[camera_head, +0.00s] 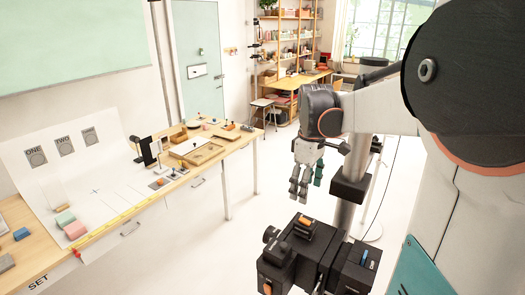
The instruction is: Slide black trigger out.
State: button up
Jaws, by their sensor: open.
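My gripper (299,190) hangs with its fingers pointing down, in the middle right of the head view. Its fingers are apart and nothing shows between them. I cannot tell for certain which part is the black trigger. A black upright piece (148,151) with a pale slot stands on the long wooden table (232,146), near its middle. My gripper is well to the right of that piece, apart from it and from the table. Small parts on the black piece are too small to make out.
Wooden trays (196,152) lie right of the black piece. A stool (264,108) and shelves (292,50) stand behind. Floor beside the table is clear.

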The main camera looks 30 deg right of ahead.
aim_at(306, 219)
jog(key=f, duration=0.8)
jog(key=d+f, duration=0.1)
jog(key=f, duration=0.3)
jog(key=shift+s+f+p, duration=0.25)
jog(key=shift+f+p, duration=0.1)
jog(key=shift+f, duration=0.05)
jog(key=c, duration=1.2)
jog(key=shift+c, duration=0.4)
jog(key=shift+s+d+b, duration=0.1)
jog(key=shift+s+d, duration=0.2)
jog(key=shift+s, duration=0.45)
jog(key=shift+s+d+b, duration=0.15)
jog(key=shift+s+d, duration=0.1)
jog(key=shift+s, duration=0.55)
jog(key=shift+s+d+b, duration=0.1)
jog(key=shift+s+d, duration=0.2)
jog(key=shift+s, duration=0.45)
dwell(1.4)
jog(key=shift+r, duration=0.15)
dwell(0.4)
